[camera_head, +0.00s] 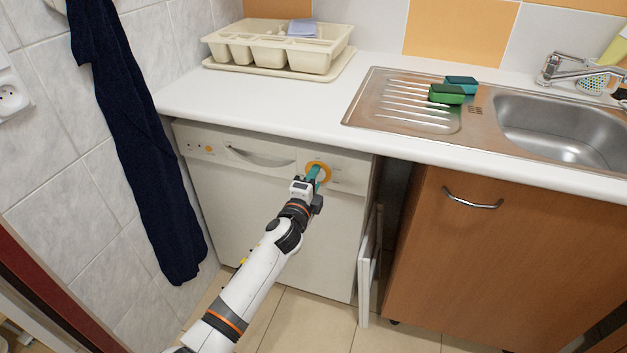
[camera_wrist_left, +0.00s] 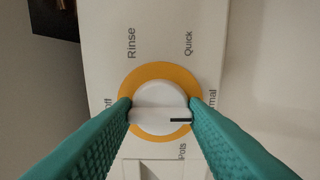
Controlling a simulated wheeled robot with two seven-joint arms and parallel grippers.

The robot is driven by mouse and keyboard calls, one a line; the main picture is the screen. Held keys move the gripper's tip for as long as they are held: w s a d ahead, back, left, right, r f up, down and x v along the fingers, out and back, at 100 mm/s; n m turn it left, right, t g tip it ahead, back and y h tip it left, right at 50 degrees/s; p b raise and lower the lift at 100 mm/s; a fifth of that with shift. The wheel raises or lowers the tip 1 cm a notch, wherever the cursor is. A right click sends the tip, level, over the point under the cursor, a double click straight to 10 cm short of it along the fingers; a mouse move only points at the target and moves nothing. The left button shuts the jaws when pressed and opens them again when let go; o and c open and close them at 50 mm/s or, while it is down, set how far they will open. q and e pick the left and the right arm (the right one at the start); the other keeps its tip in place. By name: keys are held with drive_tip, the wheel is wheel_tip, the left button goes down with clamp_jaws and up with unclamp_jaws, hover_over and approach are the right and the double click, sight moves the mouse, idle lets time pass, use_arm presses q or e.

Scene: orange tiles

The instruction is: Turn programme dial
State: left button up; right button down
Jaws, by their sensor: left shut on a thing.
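The programme dial (camera_wrist_left: 158,97) is a round white knob with a raised grip bar and a black mark, set in an orange ring. The black mark points right, toward the label partly hidden and ending in "mal". Labels "Rinse", "Quick" and "Pots" also show around the ring. In the head view the dial's orange ring (camera_head: 318,165) is on the white dishwasher's front panel (camera_head: 345,172). My left gripper (camera_head: 313,173) is at the dial, its teal fingers shut on the knob from both sides in the left wrist view (camera_wrist_left: 160,112). My right gripper is not in view.
A white counter (camera_head: 270,100) overhangs the dishwasher (camera_head: 270,215). A dish rack (camera_head: 280,45) stands on it, with a sink (camera_head: 560,125) at right. A dark towel (camera_head: 135,140) hangs at left. A wooden cabinet (camera_head: 510,260) stands at right.

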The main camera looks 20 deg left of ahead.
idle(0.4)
use_arm(q)
drive_tip(key=o, duration=1)
drive_tip(key=shift+c, duration=0.2)
drive_tip(key=s+p, duration=0.1)
drive_tip(key=s, duration=1.1)
drive_tip(key=shift+a, duration=0.15)
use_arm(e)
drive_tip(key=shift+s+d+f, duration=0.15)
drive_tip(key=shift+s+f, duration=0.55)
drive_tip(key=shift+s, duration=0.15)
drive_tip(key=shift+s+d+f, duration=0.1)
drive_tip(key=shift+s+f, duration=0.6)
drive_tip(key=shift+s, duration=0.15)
